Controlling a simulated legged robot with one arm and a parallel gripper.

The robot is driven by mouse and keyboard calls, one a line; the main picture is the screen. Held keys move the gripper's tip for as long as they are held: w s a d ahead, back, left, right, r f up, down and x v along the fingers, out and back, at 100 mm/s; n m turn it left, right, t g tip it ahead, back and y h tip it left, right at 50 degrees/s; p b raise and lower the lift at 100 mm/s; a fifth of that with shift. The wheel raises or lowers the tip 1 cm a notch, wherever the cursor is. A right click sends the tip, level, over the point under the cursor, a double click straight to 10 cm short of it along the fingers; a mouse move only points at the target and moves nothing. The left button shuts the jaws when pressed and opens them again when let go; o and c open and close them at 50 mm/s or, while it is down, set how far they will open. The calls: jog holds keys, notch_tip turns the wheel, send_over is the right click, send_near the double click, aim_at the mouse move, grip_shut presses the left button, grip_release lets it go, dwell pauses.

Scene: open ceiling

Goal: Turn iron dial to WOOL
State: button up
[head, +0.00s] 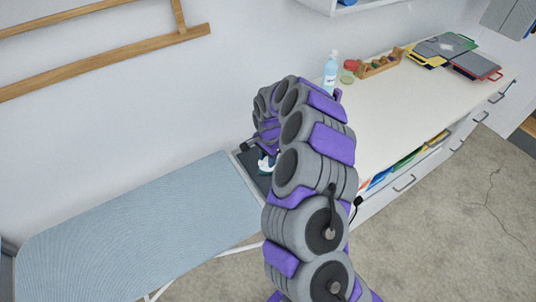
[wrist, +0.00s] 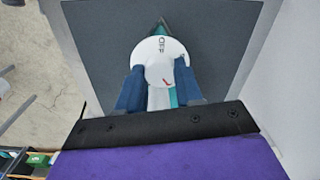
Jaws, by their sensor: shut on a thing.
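The iron's dial (wrist: 153,60) is a round white disc marked OFF near its far edge, with a small red mark near its lower right edge. No WOOL label is readable. My gripper (wrist: 159,72) is shut on the dial, one blue finger on each side. White and teal parts of the iron (wrist: 160,98) show beneath the dial and between the fingers. In the head view the iron (head: 265,165) is partly hidden by my arm. It rests on a dark pad (wrist: 105,45), which also shows in the head view (head: 247,160).
A blue ironing board (head: 130,235) extends left of the pad. A white counter (head: 400,110) to the right holds a spray bottle (head: 330,72), a wooden rack (head: 380,64) and folded items (head: 440,48). A white wall stands close behind. Concrete floor (head: 450,215) is open at right.

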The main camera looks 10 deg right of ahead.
jog(key=shift+s, duration=0.1)
dwell(0.3)
jog(key=o, duration=1)
jog(key=shift+o, duration=0.2)
notch_tip(320, 180, up, 17)
jog(key=p, duration=0.3)
jog(key=shift+s+r, duration=0.1)
